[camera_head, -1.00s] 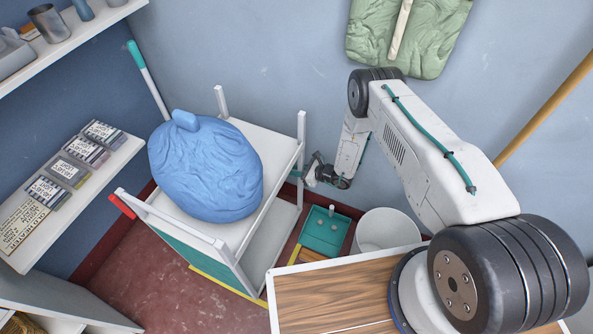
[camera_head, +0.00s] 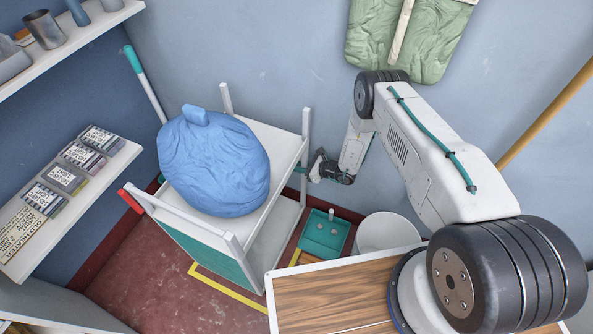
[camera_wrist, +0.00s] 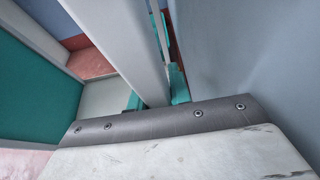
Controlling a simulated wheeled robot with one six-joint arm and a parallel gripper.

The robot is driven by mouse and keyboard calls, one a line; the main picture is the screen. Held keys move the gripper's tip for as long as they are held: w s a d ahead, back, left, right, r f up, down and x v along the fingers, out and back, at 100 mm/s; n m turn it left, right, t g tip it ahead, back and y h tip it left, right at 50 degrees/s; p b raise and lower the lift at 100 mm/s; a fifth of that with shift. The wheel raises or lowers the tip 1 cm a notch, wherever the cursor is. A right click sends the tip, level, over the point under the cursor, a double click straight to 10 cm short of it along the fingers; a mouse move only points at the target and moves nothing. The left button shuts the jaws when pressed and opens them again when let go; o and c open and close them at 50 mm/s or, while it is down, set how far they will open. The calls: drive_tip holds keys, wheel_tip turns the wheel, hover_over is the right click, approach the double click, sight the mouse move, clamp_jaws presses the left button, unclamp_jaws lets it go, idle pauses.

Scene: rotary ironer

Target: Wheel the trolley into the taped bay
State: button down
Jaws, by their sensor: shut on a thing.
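The white trolley (camera_head: 243,232) stands near the back wall, with a teal end panel (camera_head: 205,255) and a red-tipped handle bar (camera_head: 130,200). A large blue laundry bag (camera_head: 213,165) sits on its top. Yellow tape of the bay (camera_head: 230,290) shows on the floor in front of the trolley's near end, and a short piece shows at its right; the rest is hidden under the trolley. My gripper (camera_head: 310,171) is at the trolley's right side, shut on a corner post. In the wrist view, teal fingers (camera_wrist: 155,92) close around the pale post (camera_wrist: 118,40).
A teal tray (camera_head: 325,235) and a white bin (camera_head: 387,232) stand right of the trolley. A wood-topped table (camera_head: 330,295) is in the foreground. A shelf with labelled packs (camera_head: 68,178) runs along the left wall. Red floor (camera_head: 140,280) is free at front left.

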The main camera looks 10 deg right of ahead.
drive_tip(key=shift+w+d, duration=0.4)
drive_tip(key=shift+w, duration=0.15)
drive_tip(key=c, duration=1.2)
unclamp_jaws()
drive_tip(key=shift+w+r, duration=0.1)
drive_tip(key=shift+d+r, duration=0.1)
drive_tip(key=shift+d, duration=0.2)
drive_tip(key=v, duration=0.7)
drive_tip(key=shift+s, duration=0.35)
